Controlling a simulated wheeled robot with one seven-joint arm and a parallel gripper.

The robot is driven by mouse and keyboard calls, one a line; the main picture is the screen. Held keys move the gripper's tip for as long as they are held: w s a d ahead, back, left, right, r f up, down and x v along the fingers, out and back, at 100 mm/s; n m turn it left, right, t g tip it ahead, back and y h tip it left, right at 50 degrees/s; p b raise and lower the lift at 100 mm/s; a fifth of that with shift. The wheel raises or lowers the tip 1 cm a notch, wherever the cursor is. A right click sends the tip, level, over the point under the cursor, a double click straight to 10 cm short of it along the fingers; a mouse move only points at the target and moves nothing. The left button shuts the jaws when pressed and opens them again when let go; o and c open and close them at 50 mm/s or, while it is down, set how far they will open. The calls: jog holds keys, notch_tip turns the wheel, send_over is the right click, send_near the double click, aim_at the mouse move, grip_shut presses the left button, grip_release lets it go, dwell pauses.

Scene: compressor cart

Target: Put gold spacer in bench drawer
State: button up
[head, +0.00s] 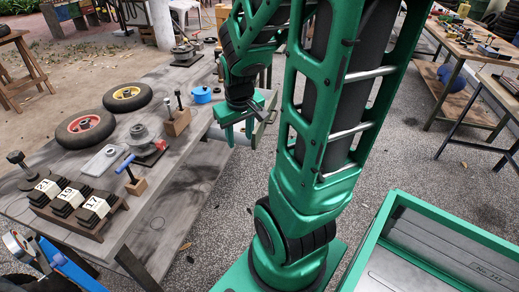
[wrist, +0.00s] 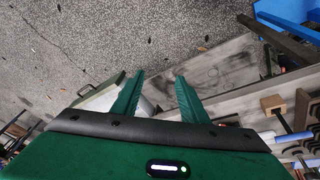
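My gripper (head: 239,140) hangs beside the right edge of the grey bench (head: 170,185), fingers pointing down. In the wrist view its two green fingers (wrist: 160,78) stand apart with paving and the bench side beyond them. No gold spacer can be made out in either view. A pale panel with a dark edge (wrist: 97,97) lies left of the fingers in the wrist view. It may be part of the bench drawer, but I cannot tell. A pale rounded surface shows low between the fingers, mostly hidden.
On the bench are two wheels (head: 85,127), a numbered block rack (head: 75,207), a blue-handled tool (head: 126,163), a blue pot (head: 201,95) and wooden-based posts (head: 176,120). A green tray (head: 370,250) is at lower right. Speckled paving lies between.

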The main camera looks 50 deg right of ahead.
jog(key=s+a+r+m+g+y, duration=0.1)
jog(key=s+a+r, duration=0.2)
jog(key=s, duration=0.3)
jog(key=s+a+r+m+g+y, duration=0.1)
jog(key=s+a+r, duration=0.2)
jog(key=s, duration=0.4)
jog(key=shift+s+m, duration=0.3)
